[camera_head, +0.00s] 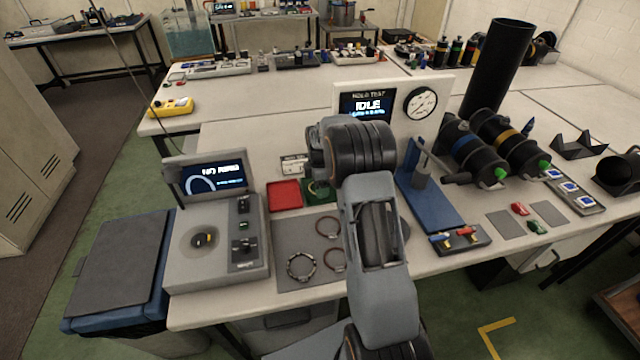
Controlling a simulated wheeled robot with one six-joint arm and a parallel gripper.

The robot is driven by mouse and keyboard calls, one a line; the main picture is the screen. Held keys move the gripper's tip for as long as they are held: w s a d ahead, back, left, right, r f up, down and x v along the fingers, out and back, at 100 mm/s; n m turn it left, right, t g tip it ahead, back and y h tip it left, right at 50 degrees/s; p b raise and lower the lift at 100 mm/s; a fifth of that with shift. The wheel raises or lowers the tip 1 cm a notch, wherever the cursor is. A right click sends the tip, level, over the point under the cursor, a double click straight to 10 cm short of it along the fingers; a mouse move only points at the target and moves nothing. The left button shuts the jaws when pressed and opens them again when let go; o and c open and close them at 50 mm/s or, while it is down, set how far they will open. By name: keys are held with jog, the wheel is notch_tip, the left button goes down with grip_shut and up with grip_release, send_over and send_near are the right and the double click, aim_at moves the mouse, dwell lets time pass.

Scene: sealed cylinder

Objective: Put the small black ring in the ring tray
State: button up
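My arm rises through the middle of the view and hides part of the bench; my gripper does not show. A grey mat (283,240) lies on the bench just left of the arm. On it are a dark, clamp-like ring (301,278) at the front and two thin reddish-brown rings, one farther back (328,235) and one nearer (328,266) beside the arm. I cannot tell any of them as the small black ring. Behind the mat are a red tray (285,195) and a green tray (311,196). The green one is partly hidden by my arm and seems to hold a ring-shaped thing.
A blue stand (432,197), a panel reading IDLE (367,106) and black cylinders (470,155) are to the right. Bench behind the tester screen is clear.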

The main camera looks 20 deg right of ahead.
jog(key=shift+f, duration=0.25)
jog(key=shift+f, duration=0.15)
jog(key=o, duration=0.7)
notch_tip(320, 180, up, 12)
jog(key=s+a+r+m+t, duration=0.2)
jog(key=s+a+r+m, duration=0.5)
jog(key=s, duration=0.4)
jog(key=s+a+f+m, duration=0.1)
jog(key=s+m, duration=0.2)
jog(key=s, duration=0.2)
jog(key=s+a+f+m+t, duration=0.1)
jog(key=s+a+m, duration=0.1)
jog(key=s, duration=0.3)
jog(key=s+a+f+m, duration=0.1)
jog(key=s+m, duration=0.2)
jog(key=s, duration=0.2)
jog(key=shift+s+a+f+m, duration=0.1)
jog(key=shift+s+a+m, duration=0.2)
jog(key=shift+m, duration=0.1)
